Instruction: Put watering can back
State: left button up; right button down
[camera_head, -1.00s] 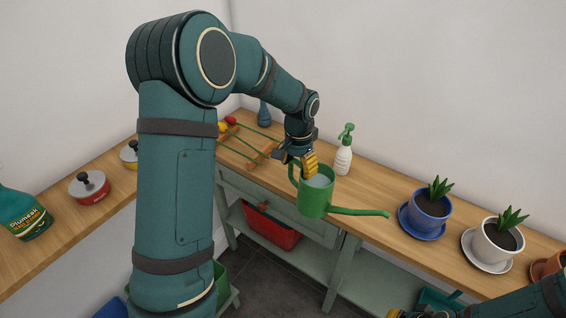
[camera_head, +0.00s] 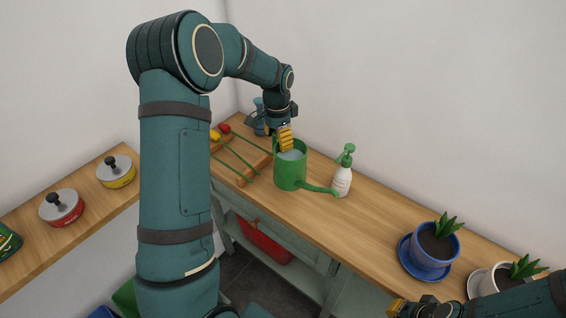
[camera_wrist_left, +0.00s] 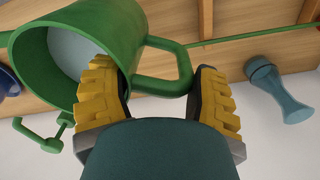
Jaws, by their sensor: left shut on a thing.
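The green watering can (camera_head: 289,176) is upright at the bench's far left part, with pale water inside. I cannot tell whether its base touches the wood. Its spout points right and overlaps the foot of the spray bottle (camera_head: 342,180) in the head view. My left gripper (camera_head: 286,140) is shut on the watering can at its handle side. In the left wrist view the can (camera_wrist_left: 125,25) fills the upper left, and its handle loop lies between the yellow fingers (camera_wrist_left: 165,100). My right gripper (camera_head: 400,309) shows only partly at the bottom edge; its opening is unclear.
A wooden rack (camera_head: 256,168) with green sticks and red and yellow items lies left of the can. A blue vase (camera_wrist_left: 282,92) stands behind. Potted plants in a blue pot (camera_head: 433,250) and a white pot (camera_head: 482,284) stand right. Bench between bottle and blue pot is clear.

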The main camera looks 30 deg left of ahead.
pick_arm(q)
jog(key=shift+f, duration=3.2)
jog(key=o, duration=1.3)
jog(key=shift+f, duration=0.15)
notch_tip(320, 180, up, 12)
jog(key=shift+a+r+p, duration=0.1)
jog(key=shift+r+p, duration=0.05)
jog(key=shift+p, duration=0.15)
jog(key=shift+s, duration=0.1)
